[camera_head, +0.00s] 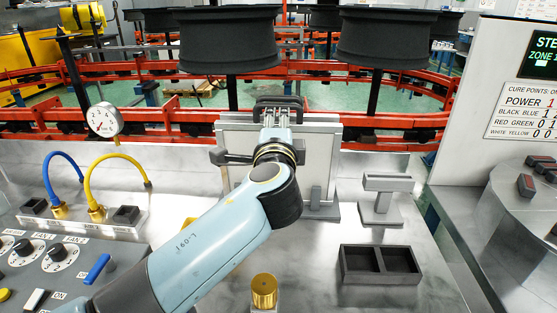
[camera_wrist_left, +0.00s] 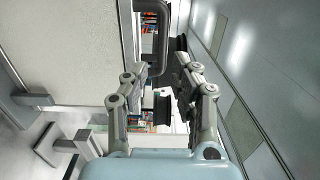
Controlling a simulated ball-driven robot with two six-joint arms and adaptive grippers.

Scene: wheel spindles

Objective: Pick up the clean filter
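The clean filter (camera_head: 233,145) is a pale flat panel in a grey frame, standing upright on the bench behind my arm. My left arm hides its middle. Its dark handle (camera_head: 278,102) shows at the top edge. In the left wrist view the pale filter face (camera_wrist_left: 62,45) fills the upper left, and the dark handle loop (camera_wrist_left: 161,40) lies ahead of the fingers. My left gripper (camera_head: 279,118) is at the filter's top, just in front of the handle. In the wrist view the left gripper (camera_wrist_left: 160,76) has its fingers apart, with nothing clearly held. My right gripper is not in view.
A grey T-shaped stand (camera_head: 384,198) and a dark two-compartment tray (camera_head: 380,265) are right of the filter. A brass cylinder (camera_head: 264,291) stands in front. A gauge (camera_head: 104,119) and blue and yellow hoses (camera_head: 98,170) are at left. Black wheels (camera_head: 229,40) hang behind.

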